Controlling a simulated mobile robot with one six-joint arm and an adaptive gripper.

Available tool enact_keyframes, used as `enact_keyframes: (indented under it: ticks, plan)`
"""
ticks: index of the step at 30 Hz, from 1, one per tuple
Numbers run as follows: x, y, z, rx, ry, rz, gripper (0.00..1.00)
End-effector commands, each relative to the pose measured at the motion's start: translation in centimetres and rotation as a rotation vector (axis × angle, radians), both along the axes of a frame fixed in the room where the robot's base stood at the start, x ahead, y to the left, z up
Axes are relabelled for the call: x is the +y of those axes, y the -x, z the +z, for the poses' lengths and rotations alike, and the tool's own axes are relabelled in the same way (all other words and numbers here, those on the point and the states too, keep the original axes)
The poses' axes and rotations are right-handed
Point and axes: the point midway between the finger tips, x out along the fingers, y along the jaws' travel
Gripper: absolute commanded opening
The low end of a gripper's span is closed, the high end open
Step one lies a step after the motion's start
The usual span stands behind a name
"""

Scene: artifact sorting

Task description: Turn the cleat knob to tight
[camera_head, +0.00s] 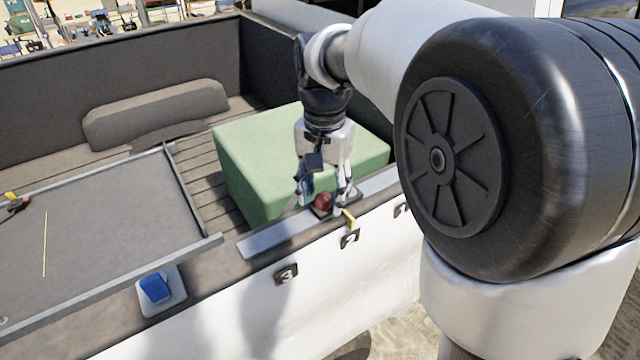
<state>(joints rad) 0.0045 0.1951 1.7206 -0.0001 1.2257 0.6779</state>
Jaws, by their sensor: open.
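A small dark red round knob (323,201) sits on a dark base on the grey rail along the side wall's top edge, above the "2" label. My gripper (322,205) points down over it with its fingers spread, one on each side of the knob. I cannot tell whether the fingers touch it. The knob's markings are too small to read.
A green block (240,165) stands right behind my gripper. Number plates "3" (286,274) and "2" (349,239) are on the white side wall. A blue switch-like part (155,287) on a pale plate is at lower left, next to a grey tray (100,225).

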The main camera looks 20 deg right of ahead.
Motion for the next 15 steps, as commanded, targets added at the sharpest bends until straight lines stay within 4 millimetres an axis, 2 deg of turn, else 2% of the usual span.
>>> enact_keyframes:
  ticks: [5, 15]
  plan:
    - [0.0, -0.1, 1.1, -0.004, 0.000, 0.000, 0.46]
    - [0.0, -0.1, 8.0, -0.005, 0.000, 0.000, 0.46]
